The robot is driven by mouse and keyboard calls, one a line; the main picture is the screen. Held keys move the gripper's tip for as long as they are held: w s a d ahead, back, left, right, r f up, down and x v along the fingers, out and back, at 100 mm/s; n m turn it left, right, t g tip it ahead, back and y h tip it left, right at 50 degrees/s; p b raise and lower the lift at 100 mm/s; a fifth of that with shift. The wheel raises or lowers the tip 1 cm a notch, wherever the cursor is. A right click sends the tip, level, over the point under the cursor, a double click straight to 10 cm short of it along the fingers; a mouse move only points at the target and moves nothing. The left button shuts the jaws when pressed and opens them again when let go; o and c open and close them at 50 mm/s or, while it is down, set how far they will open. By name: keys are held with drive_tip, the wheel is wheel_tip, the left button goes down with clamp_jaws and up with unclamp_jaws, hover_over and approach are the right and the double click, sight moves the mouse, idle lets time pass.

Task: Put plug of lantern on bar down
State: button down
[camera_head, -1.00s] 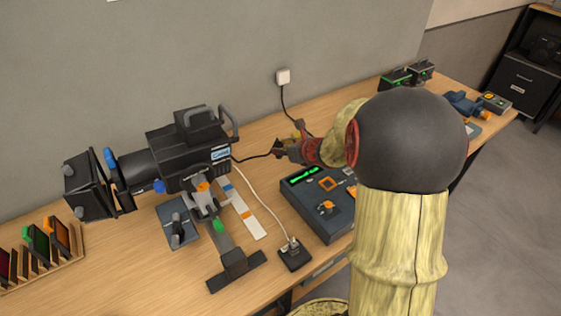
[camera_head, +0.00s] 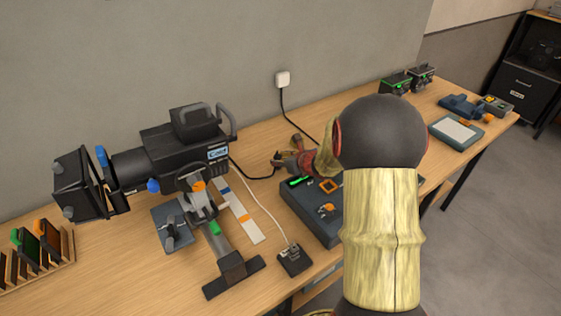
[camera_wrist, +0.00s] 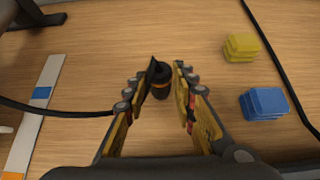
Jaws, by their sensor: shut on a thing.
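The black lantern (camera_head: 180,155) stands on the left of the bench on a grey clamp and bar stand (camera_head: 215,235). Its black cable (camera_head: 245,172) runs right to my gripper (camera_head: 278,163), which is low over the bench, behind the dark fader desk. In the wrist view my gripper (camera_wrist: 164,80) is shut on the black plug (camera_wrist: 160,85), which has an orange ring and sits between the fingertips. The cable shows in the wrist view (camera_wrist: 75,111), passing behind the left finger. I cannot tell whether the plug touches the wood.
The fader desk (camera_head: 318,224) is in front of my gripper, partly hidden by my arm. A black socket block (camera_head: 293,260) and a marked white strip (camera_head: 240,214) lie nearby. Yellow (camera_wrist: 241,48) and blue (camera_wrist: 264,104) blocks lie right of the plug in the wrist view. Bare wood surrounds it.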

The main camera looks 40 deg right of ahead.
drive_tip(key=shift+f+b, duration=0.35)
drive_tip(key=shift+b, duration=0.05)
drive_tip(key=c, duration=1.5)
unclamp_jaws()
drive_tip(key=shift+o, duration=0.2)
drive_tip(key=shift+r+p, duration=0.45)
drive_tip(key=shift+p, duration=0.1)
drive_tip(key=p+v, duration=0.3)
drive_tip(key=v, duration=0.9)
